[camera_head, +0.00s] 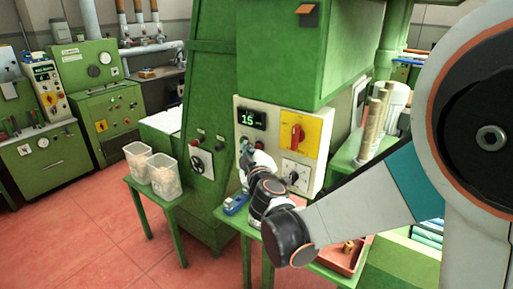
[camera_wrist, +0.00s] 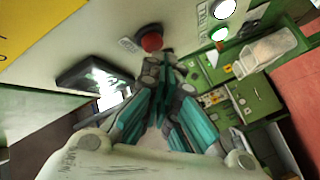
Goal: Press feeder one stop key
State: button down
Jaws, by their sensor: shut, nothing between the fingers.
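A pale control panel (camera_head: 268,108) is mounted on the green machine, with a lit display reading 15 (camera_head: 252,118). In the wrist view a round red key (camera_wrist: 151,38) stands out from the panel, with a small label plate beside it. In the head view my gripper (camera_head: 245,152) is at the panel's left part, below the display, and my wrist hides part of the panel.
A yellow plate with a red rotary switch (camera_head: 295,134) and a dial (camera_head: 293,170) lie right of my gripper. Two round lit buttons (camera_wrist: 222,9) (camera_wrist: 219,33) show in the wrist view. Clear bins (camera_head: 163,174) stand on a green table at left. Cork stacks (camera_head: 372,124) stand at right.

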jog(key=shift+w+d, duration=0.25)
jog(key=shift+w, duration=0.1)
dwell(0.5)
dwell(0.3)
jog(key=shift+s+a, duration=0.5)
jog(key=shift+s, duration=0.15)
jog(key=s+a, duration=0.1)
jog(key=s, duration=0.1)
jog(key=s+a, duration=0.2)
dwell(0.5)
dwell(0.5)
